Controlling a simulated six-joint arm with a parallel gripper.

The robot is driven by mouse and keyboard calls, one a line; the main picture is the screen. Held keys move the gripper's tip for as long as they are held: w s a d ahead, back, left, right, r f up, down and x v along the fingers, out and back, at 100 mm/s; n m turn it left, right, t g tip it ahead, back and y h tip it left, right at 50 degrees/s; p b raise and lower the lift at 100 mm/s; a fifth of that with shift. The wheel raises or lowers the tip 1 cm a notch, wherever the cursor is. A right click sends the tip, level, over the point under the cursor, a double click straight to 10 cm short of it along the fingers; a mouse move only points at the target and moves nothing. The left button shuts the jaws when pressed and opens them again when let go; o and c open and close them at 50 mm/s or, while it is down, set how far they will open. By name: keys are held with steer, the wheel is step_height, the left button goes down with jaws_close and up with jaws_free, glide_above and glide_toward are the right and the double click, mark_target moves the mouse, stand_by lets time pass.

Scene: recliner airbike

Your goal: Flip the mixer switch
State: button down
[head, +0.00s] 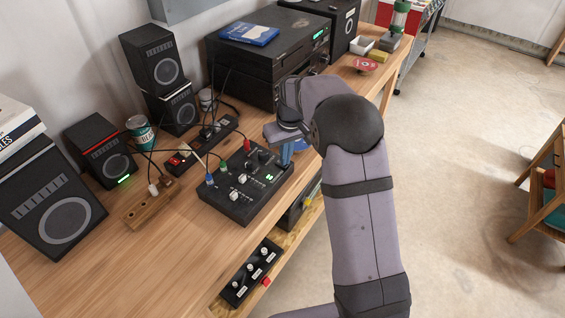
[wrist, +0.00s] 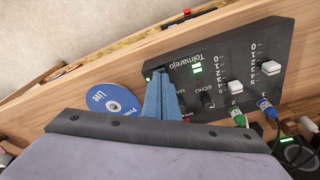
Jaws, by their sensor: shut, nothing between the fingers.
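The mixer (head: 240,208) is a black box with white slider caps, knobs, plugged cables and a lit green indicator, on the wooden bench. In the wrist view the mixer (wrist: 215,55) shows its "Tolmarejo" label and lit green lights (wrist: 197,68). My gripper (head: 286,162) is at the mixer's right corner. In the wrist view my gripper (wrist: 158,76) has its blue fingers shut together and empty, with the tips over the panel's corner beside the green lights. The tips cover part of that corner. I cannot make out the switch or whether the tips touch it.
A blue disc (wrist: 112,100) lies beside the mixer. A power strip (head: 200,145), a wooden block (head: 148,206) with a plug, a can (head: 139,132) and speakers (head: 45,210) stand to the left. A black stereo unit (head: 262,62) is behind. Cables cross the bench behind the mixer.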

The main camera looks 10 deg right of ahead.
steer(key=shift+f, duration=0.2)
steer(key=shift+r, duration=0.15)
step_height(320, 180, up, 7)
steer(key=p, duration=0.5)
steer(key=shift+p, duration=0.4)
stand_by(0.3)
